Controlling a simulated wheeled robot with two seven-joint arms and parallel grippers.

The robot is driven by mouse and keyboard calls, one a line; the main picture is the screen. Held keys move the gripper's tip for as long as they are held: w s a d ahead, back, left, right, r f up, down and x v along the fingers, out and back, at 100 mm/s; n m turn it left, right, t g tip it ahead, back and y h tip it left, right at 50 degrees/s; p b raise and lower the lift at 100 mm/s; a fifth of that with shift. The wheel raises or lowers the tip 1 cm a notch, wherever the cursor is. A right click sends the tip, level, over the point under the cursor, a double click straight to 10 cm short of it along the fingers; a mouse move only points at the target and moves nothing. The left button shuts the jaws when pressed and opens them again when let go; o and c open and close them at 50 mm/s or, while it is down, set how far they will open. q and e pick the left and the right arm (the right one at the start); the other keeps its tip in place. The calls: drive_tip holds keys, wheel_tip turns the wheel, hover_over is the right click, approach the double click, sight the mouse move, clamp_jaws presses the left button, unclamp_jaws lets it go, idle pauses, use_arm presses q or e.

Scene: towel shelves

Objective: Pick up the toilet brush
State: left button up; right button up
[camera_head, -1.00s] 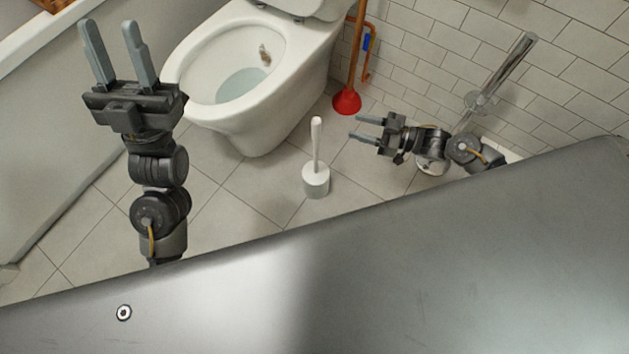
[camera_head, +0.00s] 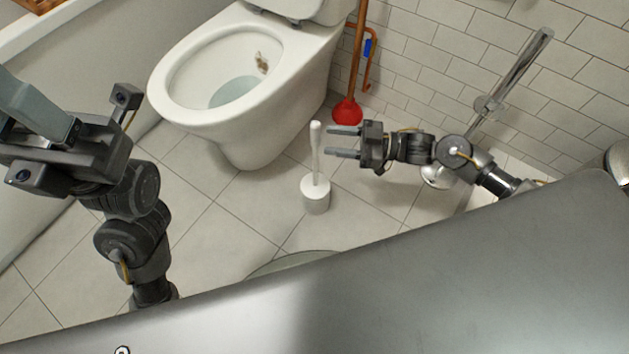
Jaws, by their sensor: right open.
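The toilet brush (camera_head: 316,150) stands upright in its round white holder (camera_head: 316,197) on the tiled floor, with its white handle pointing up. My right gripper (camera_head: 328,142) is open and empty. In the picture its fingertips point left and lie just right of the handle; I cannot tell whether they touch it. My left gripper (camera_head: 20,95) is at the left edge, large in view and raised, away from the brush. Its fingers are partly cut off by the picture's edge.
The white toilet (camera_head: 245,85) stands behind and left of the brush. A red plunger (camera_head: 347,112) stands by the tiled wall. A chrome bar (camera_head: 515,75) is at the right. A bathtub (camera_head: 105,35) is at the left. Floor around the holder is clear.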

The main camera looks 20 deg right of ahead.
sight(315, 140)
drive_tip(key=b+x, duration=0.1)
drive_tip(key=x, duration=0.2)
drive_tip(key=b+x, duration=0.1)
drive_tip(key=shift+s+a+f+b, duration=0.15)
drive_tip(key=shift+s+a+b, duration=0.1)
drive_tip(key=shift+a+b, duration=0.1)
drive_tip(key=shift+w+a, duration=0.15)
drive_tip(key=shift+a, duration=0.2)
drive_tip(key=c, duration=0.9)
clamp_jaws()
drive_tip(key=shift+r, duration=0.3)
